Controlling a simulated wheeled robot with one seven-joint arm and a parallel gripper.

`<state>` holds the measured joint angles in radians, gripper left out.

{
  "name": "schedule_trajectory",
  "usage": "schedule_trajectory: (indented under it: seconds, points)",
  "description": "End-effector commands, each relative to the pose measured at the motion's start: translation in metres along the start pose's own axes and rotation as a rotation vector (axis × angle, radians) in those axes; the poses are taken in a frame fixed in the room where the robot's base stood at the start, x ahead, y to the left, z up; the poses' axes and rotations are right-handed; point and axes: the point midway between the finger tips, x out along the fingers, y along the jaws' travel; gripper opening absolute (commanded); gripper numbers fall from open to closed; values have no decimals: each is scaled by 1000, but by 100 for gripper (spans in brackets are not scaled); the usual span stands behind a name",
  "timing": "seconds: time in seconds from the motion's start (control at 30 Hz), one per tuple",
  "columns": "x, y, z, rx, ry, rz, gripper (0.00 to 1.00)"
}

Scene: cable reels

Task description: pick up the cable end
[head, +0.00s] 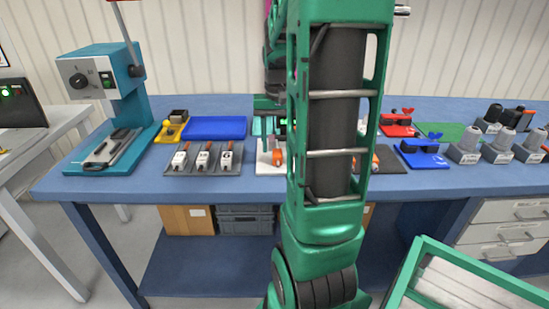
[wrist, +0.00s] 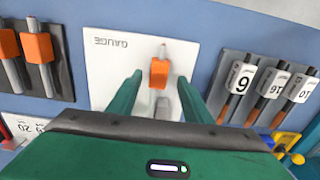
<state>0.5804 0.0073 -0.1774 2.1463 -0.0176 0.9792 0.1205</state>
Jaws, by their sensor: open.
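My gripper (wrist: 160,76) is open, its two green fingers apart over a white plate marked GAUGE (wrist: 112,72). A piece with an orange block (wrist: 159,72) and grey ends lies on this plate and shows between the fingers. No contact with the fingers is visible. The orange block also shows in the head view (head: 277,157), beside my arm. I cannot make out a cable end for certain in either view; my arm hides part of the bench in the head view.
White blocks with numbers (wrist: 240,77) stand in a grey tray right of the plate in the wrist view. Orange-sleeved pieces (wrist: 37,47) lie in a dark rack to its left. A teal press (head: 105,95) stands on the blue bench (head: 100,187); grey connectors (head: 500,146) crowd its right end.

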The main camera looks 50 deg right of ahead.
Motion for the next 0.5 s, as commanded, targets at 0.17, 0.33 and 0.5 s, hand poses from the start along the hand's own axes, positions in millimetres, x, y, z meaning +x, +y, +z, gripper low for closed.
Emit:
schedule_trajectory:
  seconds: [0.17, 0.33, 0.5]
  points:
    - [23, 1, 0, -1, -3, -1, 45]
    - [29, 1, 0, -1, -1, -2, 45]
    - [29, 0, 0, -1, 0, -2, 43]
